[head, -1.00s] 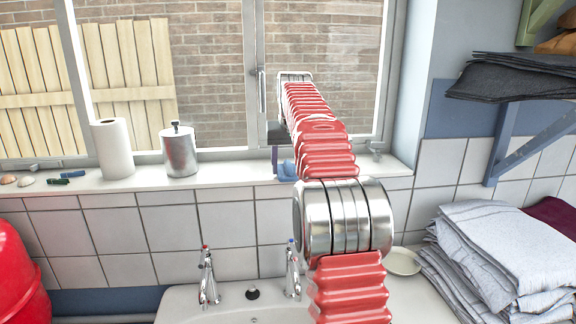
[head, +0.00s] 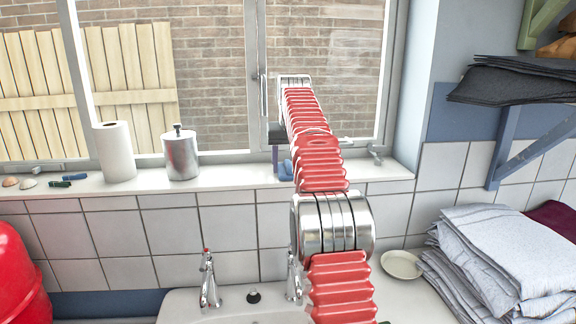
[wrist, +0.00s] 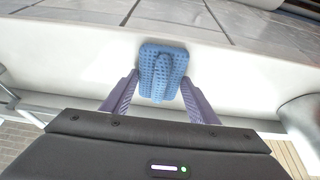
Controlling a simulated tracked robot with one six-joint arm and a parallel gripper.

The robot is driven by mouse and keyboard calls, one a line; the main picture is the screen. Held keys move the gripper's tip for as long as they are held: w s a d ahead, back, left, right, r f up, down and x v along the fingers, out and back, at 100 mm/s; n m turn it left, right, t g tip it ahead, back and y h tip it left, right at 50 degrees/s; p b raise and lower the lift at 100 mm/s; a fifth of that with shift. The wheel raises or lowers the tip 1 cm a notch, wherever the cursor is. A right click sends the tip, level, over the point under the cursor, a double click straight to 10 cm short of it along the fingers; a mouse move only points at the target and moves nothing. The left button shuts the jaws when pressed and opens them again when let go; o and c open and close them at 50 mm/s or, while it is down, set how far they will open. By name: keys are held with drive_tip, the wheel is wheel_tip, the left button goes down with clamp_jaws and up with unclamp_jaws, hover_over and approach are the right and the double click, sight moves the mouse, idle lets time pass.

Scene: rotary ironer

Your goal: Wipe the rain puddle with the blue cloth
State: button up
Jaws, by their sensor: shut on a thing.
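The blue cloth (wrist: 148,91) is a textured pad with a raised ridge, on or just over the white window sill (wrist: 70,62) in the wrist view. My gripper (wrist: 160,76) has its two purple fingers at either side of the cloth, shut on it. In the head view, a bit of the blue cloth (head: 285,170) shows beside my arm at the sill, below the window handle. My arm hides most of the gripper there. I cannot make out the rain puddle in either view.
A paper roll (head: 117,152) and a metal canister (head: 180,154) stand on the sill to the left, with shells and small dark items beyond. The window frame is close behind. Below are taps (head: 208,280) and a sink. Folded linen (head: 500,255) lies at right.

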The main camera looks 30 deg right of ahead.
drive_tip(key=shift+s+f, duration=0.15)
drive_tip(key=shift+f, duration=0.05)
drive_tip(key=shift+s+a, duration=0.4)
drive_tip(key=shift+s, duration=0.35)
drive_tip(key=shift+s+a, duration=0.35)
drive_tip(key=shift+s, duration=0.4)
drive_tip(key=shift+s+a, duration=0.1)
drive_tip(key=shift+s+a+r, duration=0.15)
drive_tip(key=shift+s+a, duration=0.2)
drive_tip(key=shift+s, duration=0.4)
drive_tip(key=shift+s+a+r, duration=0.1)
drive_tip(key=shift+s+a, duration=0.2)
drive_tip(key=shift+s, duration=0.4)
wheel_tip(320, 180, up, 6)
drive_tip(key=shift+r, duration=0.15)
